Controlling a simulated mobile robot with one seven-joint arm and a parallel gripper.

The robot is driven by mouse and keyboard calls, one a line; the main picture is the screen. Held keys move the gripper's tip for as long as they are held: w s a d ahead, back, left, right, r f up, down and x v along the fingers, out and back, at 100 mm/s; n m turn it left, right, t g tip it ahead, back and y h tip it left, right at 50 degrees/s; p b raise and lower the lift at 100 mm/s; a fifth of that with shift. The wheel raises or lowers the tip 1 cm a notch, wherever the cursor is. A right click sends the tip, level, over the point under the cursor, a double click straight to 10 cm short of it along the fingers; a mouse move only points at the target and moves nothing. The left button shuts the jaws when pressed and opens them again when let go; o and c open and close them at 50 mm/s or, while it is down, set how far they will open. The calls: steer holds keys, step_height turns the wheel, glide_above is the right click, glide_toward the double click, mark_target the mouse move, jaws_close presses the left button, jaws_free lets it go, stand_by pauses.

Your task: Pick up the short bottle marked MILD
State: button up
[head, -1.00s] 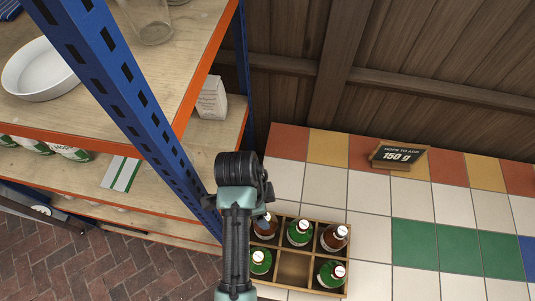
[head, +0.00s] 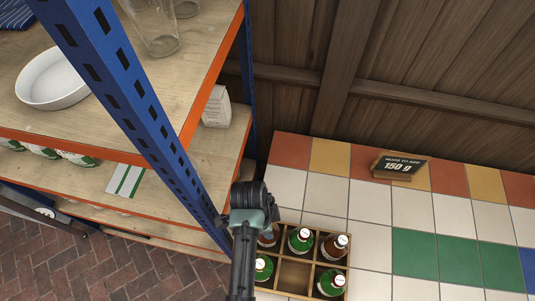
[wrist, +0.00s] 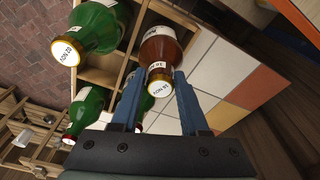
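A wooden crate (head: 347,270) with compartments stands on the tiled counter and holds several bottles, some green (head: 300,241) and some brown (head: 334,247). Its front middle compartment looks empty. No MILD marking is readable on any bottle. In the wrist view, my gripper (wrist: 157,72) has its two blue fingers apart, one on each side of the neck and cap of a brown bottle (wrist: 161,48). I cannot tell whether they touch it. Green bottles (wrist: 94,28) stand to its left. In the head view, my arm hides the crate's left side, and my fingertips cannot be made out.
A blue-and-orange shelf unit (head: 130,95) stands close on the left, with a white bowl (head: 52,78) and glass jars (head: 155,35). A sign reading 150 g (head: 399,167) stands at the back of the counter by the wooden wall. The counter right of the crate is clear.

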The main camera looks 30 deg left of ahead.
jaws_close()
stand_by(1.0)
